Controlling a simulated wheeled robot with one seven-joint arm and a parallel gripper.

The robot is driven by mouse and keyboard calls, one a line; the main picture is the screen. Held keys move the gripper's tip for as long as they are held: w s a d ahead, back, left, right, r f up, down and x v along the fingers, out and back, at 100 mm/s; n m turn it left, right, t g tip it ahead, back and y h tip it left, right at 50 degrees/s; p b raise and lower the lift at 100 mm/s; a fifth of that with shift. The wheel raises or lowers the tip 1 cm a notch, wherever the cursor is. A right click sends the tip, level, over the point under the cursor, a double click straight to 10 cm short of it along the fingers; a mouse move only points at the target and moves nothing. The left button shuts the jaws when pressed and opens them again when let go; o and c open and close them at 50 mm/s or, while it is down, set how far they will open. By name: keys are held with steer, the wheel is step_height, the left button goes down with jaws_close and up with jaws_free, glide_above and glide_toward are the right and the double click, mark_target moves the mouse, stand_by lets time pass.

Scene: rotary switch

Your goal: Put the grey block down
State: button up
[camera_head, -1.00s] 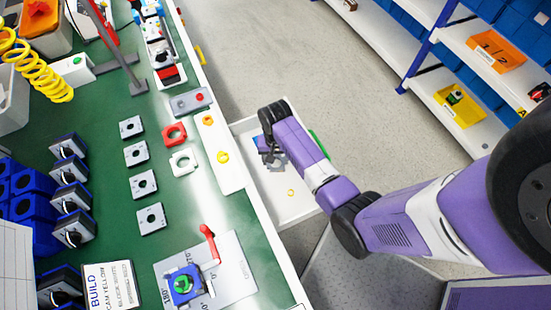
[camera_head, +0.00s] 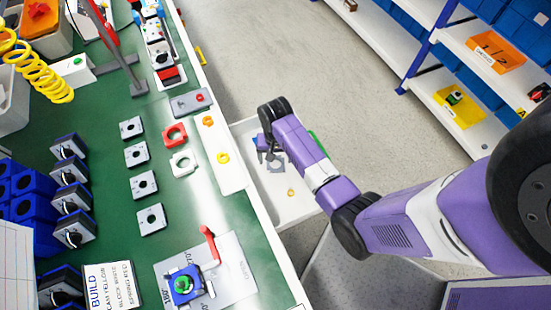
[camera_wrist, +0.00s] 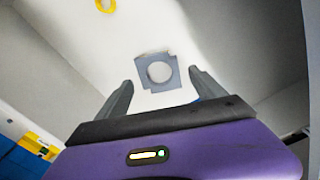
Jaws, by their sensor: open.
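A grey square block (camera_wrist: 157,72) with a round hole lies on the white floor of an open drawer or tray (camera_wrist: 195,35). In the wrist view it is between and beyond my fingertips, with a gap on both sides. In the head view the block (camera_head: 276,164) shows partly below my gripper (camera_head: 270,151), in the tray beside the bench. My gripper (camera_wrist: 160,85) is open and holds nothing. It points down into the tray.
A yellow ring (camera_head: 291,192) lies in the same tray (camera_head: 290,213). Several similar grey blocks (camera_head: 143,184) stand in a row on the green bench (camera_head: 110,215). A red lever (camera_head: 210,243) stands near the bench edge. White shelves (camera_head: 390,45) stand across the floor.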

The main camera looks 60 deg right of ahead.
mark_target(275, 164)
step_height(275, 164, up, 11)
steer(key=shift+f+p, duration=0.15)
steer(key=shift+p, duration=0.25)
stand_by(0.4)
steer(key=w+d+r+n+t+h, duration=0.25)
steer(key=w+d+r+t, duration=0.2)
steer(key=w, duration=0.35)
steer(key=s+a+r+n+t+h, duration=0.1)
steer(key=a+r+n+t+h, duration=0.15)
steer(key=a+r+t, duration=0.35)
steer(key=s+a+r+n+t+y, duration=0.1)
steer(key=s+a+r+n+t, duration=0.15)
steer(key=s+a+r, duration=0.45)
steer(key=s+a+r+n+t+y, duration=0.2)
steer(key=s+a+r+t, duration=0.25)
steer(key=s+a, duration=0.4)
steer(key=s+a+n+g+y, duration=0.2)
steer(key=s, duration=0.9)
steer(key=shift+a+r+g, duration=0.2)
steer(key=shift+r+g, duration=0.1)
steer(key=shift+g, duration=0.05)
